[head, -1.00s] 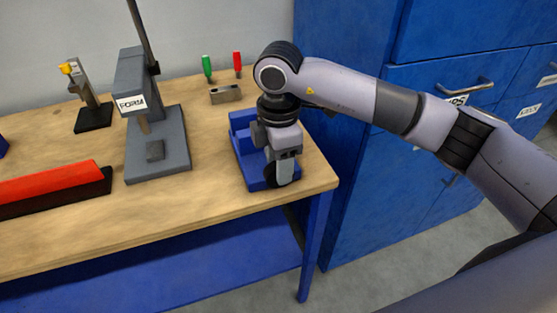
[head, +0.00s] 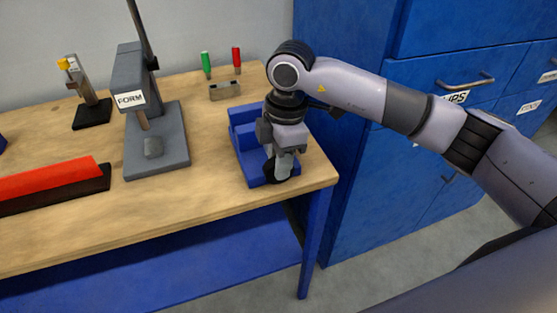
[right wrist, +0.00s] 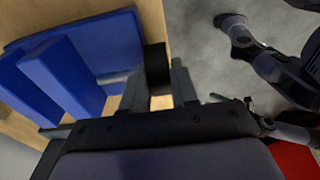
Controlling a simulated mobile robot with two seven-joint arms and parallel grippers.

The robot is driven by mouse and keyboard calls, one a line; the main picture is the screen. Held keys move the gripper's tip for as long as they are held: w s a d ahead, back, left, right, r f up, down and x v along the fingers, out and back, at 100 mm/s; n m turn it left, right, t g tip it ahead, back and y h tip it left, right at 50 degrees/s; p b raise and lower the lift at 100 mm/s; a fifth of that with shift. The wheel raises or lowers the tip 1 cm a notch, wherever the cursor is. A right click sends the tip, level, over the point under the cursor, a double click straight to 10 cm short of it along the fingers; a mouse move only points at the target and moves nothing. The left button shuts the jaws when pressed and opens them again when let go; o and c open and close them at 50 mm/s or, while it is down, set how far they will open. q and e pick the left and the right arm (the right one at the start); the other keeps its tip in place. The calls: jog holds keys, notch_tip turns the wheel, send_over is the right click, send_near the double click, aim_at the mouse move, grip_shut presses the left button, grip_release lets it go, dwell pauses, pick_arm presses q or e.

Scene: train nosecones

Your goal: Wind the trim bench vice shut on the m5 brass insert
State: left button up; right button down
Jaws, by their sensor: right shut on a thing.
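The blue trim bench vice (head: 243,135) stands at the right front end of the wooden bench. Its black winding knob (head: 271,175) faces the front edge. In the right wrist view the knob (right wrist: 157,66) sits on a grey screw shaft beside the blue jaw blocks (right wrist: 62,72). My right gripper (head: 283,164) points down and is shut on the knob, one finger on each side of it. My gripper and wrist hide part of the vice in the head view. I cannot make out the m5 brass insert. My left gripper is not in view.
A grey press labelled FORM (head: 130,80) stands left of the vice. A red-topped black bar (head: 50,188) lies at the left. A small block (head: 224,91) and green and red-handled tools are behind. Blue cabinets (head: 365,180) rise close on the right.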

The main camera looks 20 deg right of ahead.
jog(key=y, duration=0.1)
jog(key=y+b, duration=0.1)
jog(key=y, duration=0.1)
jog(key=shift+d+f, duration=0.15)
jog(key=shift+d, duration=0.25)
jog(key=shift+d+y+b, duration=0.25)
jog(key=shift+y+b, duration=0.05)
jog(key=shift+y, duration=1.1)
jog(key=c, duration=1)
grip_release()
jog(key=shift+o, duration=0.2)
jog(key=v, duration=0.7)
jog(key=shift+b, duration=0.3)
jog(key=shift+w+d, duration=0.1)
jog(key=shift+d, duration=0.05)
